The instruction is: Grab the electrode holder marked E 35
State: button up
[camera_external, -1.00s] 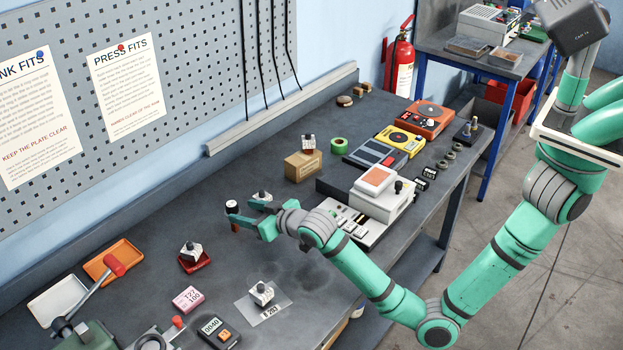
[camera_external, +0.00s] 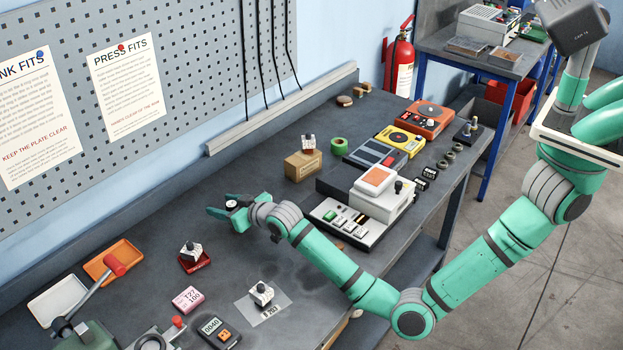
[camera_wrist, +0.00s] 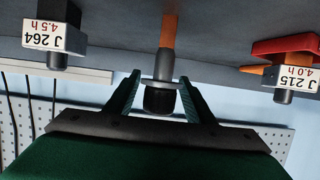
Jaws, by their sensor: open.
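An upright holder with a dark round cap (camera_external: 232,204) stands toward the bench's back. In the wrist view, which looks upside down, the holder has a dark cylinder (camera_wrist: 158,100), a pale collar and an orange rod (camera_wrist: 169,32). My gripper (camera_external: 226,213) is open, one finger on either side of the holder. In the wrist view my gripper (camera_wrist: 160,92) shows gaps between the fingers and the dark cylinder. No E 35 mark is readable on it. White blocks marked J 264 (camera_wrist: 53,37) and J 215 (camera_wrist: 291,76) show to either side.
A white block on a red stand (camera_external: 196,262) is to the front left, another on a clear plate (camera_external: 246,306) in front. The pegboard wall (camera_external: 190,60) is behind.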

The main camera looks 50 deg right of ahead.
jog(key=shift+c, duration=0.7)
grip_shut()
